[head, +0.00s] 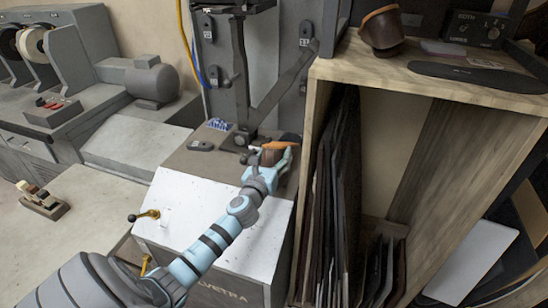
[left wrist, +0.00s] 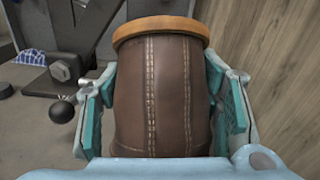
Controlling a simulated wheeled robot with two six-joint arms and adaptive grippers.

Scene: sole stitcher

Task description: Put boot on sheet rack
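A brown boot (head: 272,152) with an orange-tan rim sits at the back of the stitcher's white-topped base. It fills the middle of the left wrist view (left wrist: 160,95), where its stitched leather and tan rim show. My left gripper (head: 270,165) has a finger on each side of this boot, and its teal pads meet the sides near the fingertips. The wooden sheet rack (head: 430,80) stands to the right, with dark sheets upright inside. My right gripper is in neither view.
Another brown boot (head: 382,32), a black sole-shaped piece (head: 478,76) and a black control box (head: 478,28) are on the rack top. The stitcher's dark column and arm (head: 240,70) rise behind the held boot.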

